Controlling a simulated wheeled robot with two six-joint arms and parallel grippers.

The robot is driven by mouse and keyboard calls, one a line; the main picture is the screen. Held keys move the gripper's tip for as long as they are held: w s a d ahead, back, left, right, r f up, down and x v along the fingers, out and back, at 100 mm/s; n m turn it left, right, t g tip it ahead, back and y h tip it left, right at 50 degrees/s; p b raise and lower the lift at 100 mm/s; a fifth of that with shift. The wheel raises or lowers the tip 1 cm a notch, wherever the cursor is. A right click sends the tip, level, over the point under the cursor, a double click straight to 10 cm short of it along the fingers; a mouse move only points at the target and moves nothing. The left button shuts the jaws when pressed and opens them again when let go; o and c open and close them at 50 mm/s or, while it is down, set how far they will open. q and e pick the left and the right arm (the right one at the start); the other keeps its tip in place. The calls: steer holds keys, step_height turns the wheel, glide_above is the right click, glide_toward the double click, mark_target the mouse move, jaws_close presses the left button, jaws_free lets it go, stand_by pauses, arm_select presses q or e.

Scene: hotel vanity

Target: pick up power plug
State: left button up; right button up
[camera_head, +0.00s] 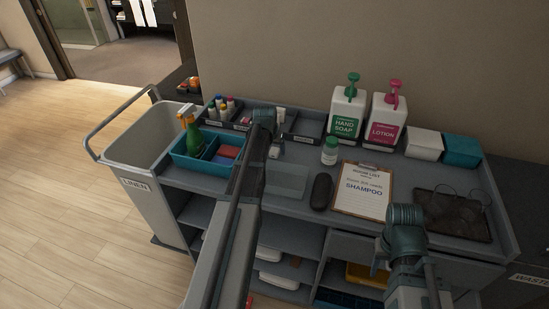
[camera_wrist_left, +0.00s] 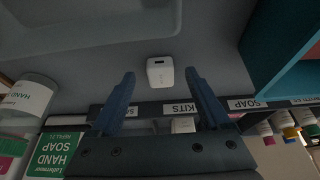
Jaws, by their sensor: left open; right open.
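The power plug (camera_wrist_left: 160,71) is a small white block with a dark slot in its face. In the left wrist view it sits on the grey cart top, just beyond and between my fingertips. In the head view the plug (camera_head: 274,152) is small and partly hidden by my left arm. My left gripper (camera_wrist_left: 161,88) is open, its two blue fingers apart with nothing between them. My right gripper (camera_head: 380,262) is low at the cart's front right, mostly hidden by its own wrist; no held thing shows.
A teal caddy (camera_head: 183,159) with a spray bottle stands left of the plug. A clear tray (camera_head: 287,181) lies in front.

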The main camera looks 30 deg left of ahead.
arm_select(q)
steer(key=shift+b+x, duration=0.45)
steer(key=shift+x, duration=0.5)
steer(key=shift+r, duration=0.1)
arm_select(e)
steer(key=shift+f, duration=0.75)
arm_select(q)
steer(key=shift+c, duration=0.4)
jaws_close()
